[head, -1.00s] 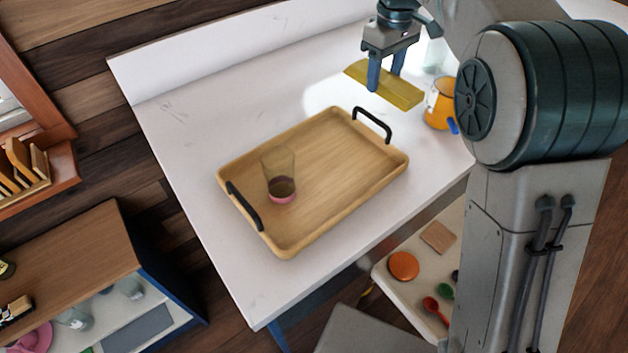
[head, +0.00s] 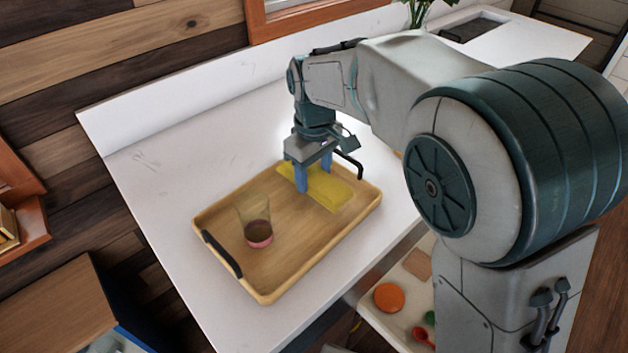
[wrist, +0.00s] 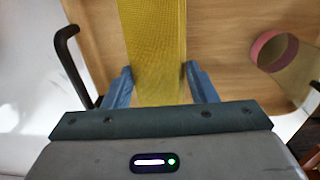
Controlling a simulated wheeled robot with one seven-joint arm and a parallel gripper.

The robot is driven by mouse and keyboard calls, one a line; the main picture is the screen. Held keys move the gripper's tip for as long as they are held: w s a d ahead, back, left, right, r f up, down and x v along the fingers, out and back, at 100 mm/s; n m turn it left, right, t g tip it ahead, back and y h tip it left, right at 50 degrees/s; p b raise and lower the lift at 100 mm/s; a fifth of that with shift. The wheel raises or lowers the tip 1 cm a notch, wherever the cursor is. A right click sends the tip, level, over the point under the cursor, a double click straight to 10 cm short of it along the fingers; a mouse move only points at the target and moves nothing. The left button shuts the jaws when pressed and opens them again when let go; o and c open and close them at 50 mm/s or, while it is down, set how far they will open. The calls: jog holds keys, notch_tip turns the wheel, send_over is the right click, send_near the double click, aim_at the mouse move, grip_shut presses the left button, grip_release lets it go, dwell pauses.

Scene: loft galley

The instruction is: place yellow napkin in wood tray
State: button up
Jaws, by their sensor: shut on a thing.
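The yellow napkin (head: 326,188) is a flat folded strip at the right part of the wood tray (head: 283,263), over its floor. My gripper (head: 314,188) points down over the tray and is shut on the napkin. In the wrist view the napkin (wrist: 153,45) runs between the two blue fingers (wrist: 162,85), with the tray floor (wrist: 215,50) around it. I cannot tell whether the napkin touches the tray floor.
A clear glass with a pink base (head: 257,232) stands in the left part of the tray. The tray has black handles; one (head: 222,254) is at its left end. White counter (head: 165,215) is free left of the tray. A lower shelf with an orange disc (head: 388,297) is at the right.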

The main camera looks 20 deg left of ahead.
aim_at(314, 177)
jog(key=shift+f, duration=1.65)
jog(key=shift+f, duration=0.15)
jog(key=o, duration=1)
jog(key=shift+c, duration=0.2)
notch_tip(314, 177, up, 12)
jog(key=shift+r, duration=0.1)
